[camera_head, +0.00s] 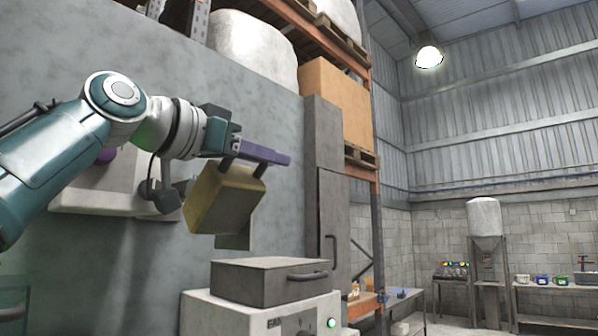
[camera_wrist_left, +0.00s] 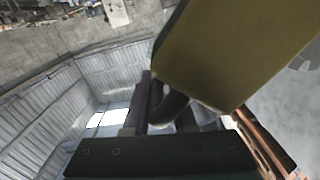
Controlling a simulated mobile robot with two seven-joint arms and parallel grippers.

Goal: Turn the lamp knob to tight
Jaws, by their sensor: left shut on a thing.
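A yellow box-shaped body (camera_head: 223,198), which looks like the lamp, hangs tilted below my left gripper (camera_head: 262,154) in the head view. In the left wrist view the yellow body (camera_wrist_left: 235,45) fills the upper right. A dark curved handle (camera_wrist_left: 172,106) joins it, and my left gripper (camera_wrist_left: 160,110) is shut on this handle. A dark rounded fitting (camera_head: 165,197) shows left of the yellow body by the wall. I cannot tell whether it is the lamp knob, and I see no marking for tight. My right gripper is not in view.
A grey box (camera_head: 265,282) with a handle sits on a white machine (camera_head: 200,318) below. A pale wall panel (camera_head: 90,200) is behind my left arm. A grey cabinet (camera_head: 333,225) stands to the right. The air right of the gripper looks open.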

